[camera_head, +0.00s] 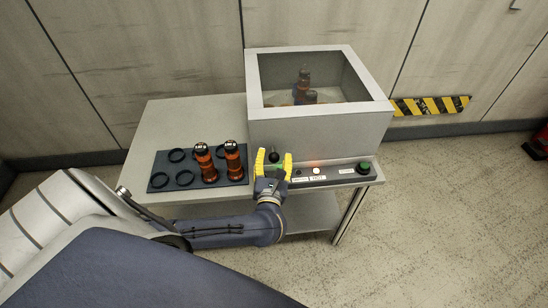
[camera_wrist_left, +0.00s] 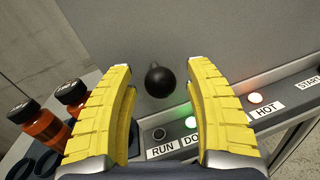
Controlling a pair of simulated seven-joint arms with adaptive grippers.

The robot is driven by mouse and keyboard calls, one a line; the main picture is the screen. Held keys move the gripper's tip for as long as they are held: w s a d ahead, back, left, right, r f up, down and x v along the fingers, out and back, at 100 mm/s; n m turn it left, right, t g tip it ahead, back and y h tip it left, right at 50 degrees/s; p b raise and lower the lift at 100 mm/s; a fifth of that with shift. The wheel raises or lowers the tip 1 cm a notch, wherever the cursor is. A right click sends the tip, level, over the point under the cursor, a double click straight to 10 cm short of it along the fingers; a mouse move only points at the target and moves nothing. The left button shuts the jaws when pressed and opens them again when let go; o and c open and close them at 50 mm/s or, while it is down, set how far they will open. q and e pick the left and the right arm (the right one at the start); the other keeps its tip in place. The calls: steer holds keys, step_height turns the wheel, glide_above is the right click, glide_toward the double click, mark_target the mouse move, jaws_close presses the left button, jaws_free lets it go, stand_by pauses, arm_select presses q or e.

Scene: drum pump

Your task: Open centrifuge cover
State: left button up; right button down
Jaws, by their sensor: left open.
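The centrifuge (camera_head: 320,128) is a light grey box on the table with a framed, see-through cover (camera_head: 315,72) on top; the cover looks closed. Bottles (camera_head: 303,90) show dimly through it. A round black knob (camera_head: 274,156) sticks out of the front wall; it also shows in the left wrist view (camera_wrist_left: 159,80). My left gripper (camera_head: 272,158) has yellow fingers and is open in front of the knob. In the left wrist view the knob appears between the two fingertips (camera_wrist_left: 172,60), with a gap on each side. My right gripper is not in view.
A control strip (camera_head: 325,174) with lights, labels and a green button (camera_head: 363,168) runs below the knob. A dark rack (camera_head: 160,184) with two orange bottles (camera_head: 206,165) stands left of my left gripper. Striped tape (camera_head: 430,106) marks the wall at right.

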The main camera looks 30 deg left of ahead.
arm_select(q)
steer(key=shift+w, duration=0.1)
steer(key=shift+c, duration=0.4)
jaws_close()
